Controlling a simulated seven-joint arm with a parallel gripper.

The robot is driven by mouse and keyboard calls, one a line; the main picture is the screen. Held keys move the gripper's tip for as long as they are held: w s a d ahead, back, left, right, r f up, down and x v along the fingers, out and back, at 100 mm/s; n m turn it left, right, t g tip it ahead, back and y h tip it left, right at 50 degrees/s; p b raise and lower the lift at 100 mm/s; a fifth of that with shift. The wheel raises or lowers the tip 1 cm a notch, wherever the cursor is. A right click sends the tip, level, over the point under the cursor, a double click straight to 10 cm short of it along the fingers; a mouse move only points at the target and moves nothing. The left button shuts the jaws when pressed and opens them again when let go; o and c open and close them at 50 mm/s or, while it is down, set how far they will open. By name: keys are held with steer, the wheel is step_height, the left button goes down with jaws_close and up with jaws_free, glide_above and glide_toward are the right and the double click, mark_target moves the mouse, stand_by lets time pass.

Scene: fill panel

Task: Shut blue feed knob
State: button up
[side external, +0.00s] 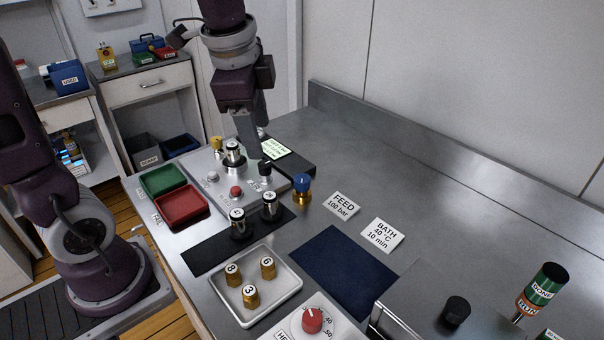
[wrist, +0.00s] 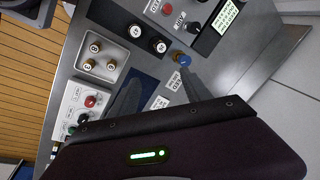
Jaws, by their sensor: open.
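The blue feed knob (side external: 302,182) sits on a brass base on the steel bench, just right of the grey panel (side external: 213,165) and left of the "FEED 100 bar" card (side external: 342,203). It also shows in the wrist view (wrist: 184,60), near the tip of the right finger. Whether that finger touches it cannot be told there. My gripper (side external: 256,152) is open and empty, pointing down over the panel's back right part in the side view, left of and behind the knob. Both fingers show in the wrist view (wrist: 156,72).
A tray (side external: 283,293) holds brass numbered pieces. Green (side external: 163,180) and red (side external: 181,206) bins lie left. A red dial (side external: 312,320) is at the front.

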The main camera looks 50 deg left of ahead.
steer(key=w+a+f+m+g, duration=0.25)
steer(key=w+f+m, duration=0.35)
steer(key=w, duration=0.3)
steer(key=m+h, duration=0.1)
steer(key=m, duration=0.2)
glide_above(302, 178)
steer(key=f, duration=0.4)
steer(key=shift+s+d+f, duration=0.1)
steer(key=shift+s+f, duration=0.15)
steer(key=shift+f, duration=0.15)
steer(key=f, duration=0.7)
steer(key=shift+w+f, duration=0.25)
steer(key=shift+f, duration=0.15)
jaws_close()
